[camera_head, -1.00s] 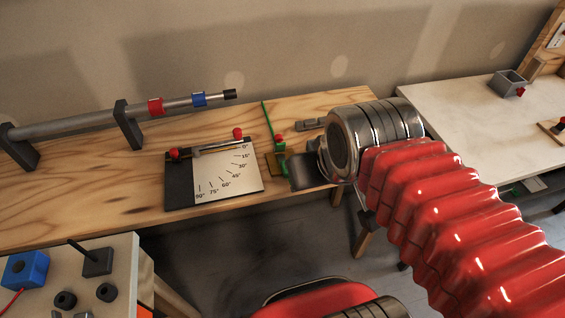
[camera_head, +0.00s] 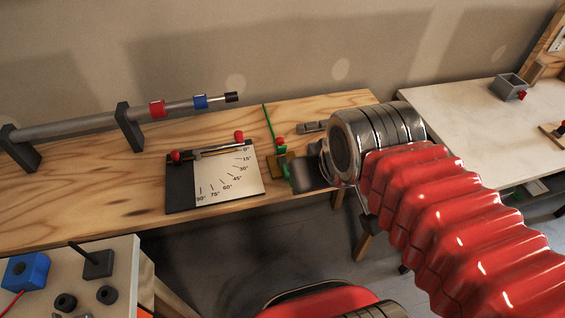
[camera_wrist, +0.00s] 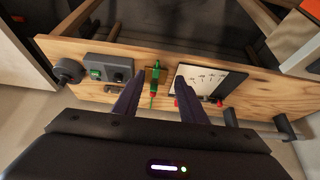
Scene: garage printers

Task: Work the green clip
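The green clip (camera_head: 281,152) stands near the front edge of the wooden bench, with a red part on it, a brass-coloured block beside it and a thin green strip running towards the wall. In the wrist view the clip (camera_wrist: 156,74) shows between my two dark fingers, apart from both. My gripper (camera_wrist: 159,80) is open and empty, pointing at the clip. In the head view my gripper (camera_head: 308,177) is just right of the clip, and my wrist hides most of it.
An angle board (camera_head: 228,176) with a red-knobbed bar lies left of the clip. A grey box with a green part (camera_wrist: 108,70) sits on its other side. A pipe (camera_head: 75,126) on stands is at the back left. A white table (camera_head: 475,130) is at the right.

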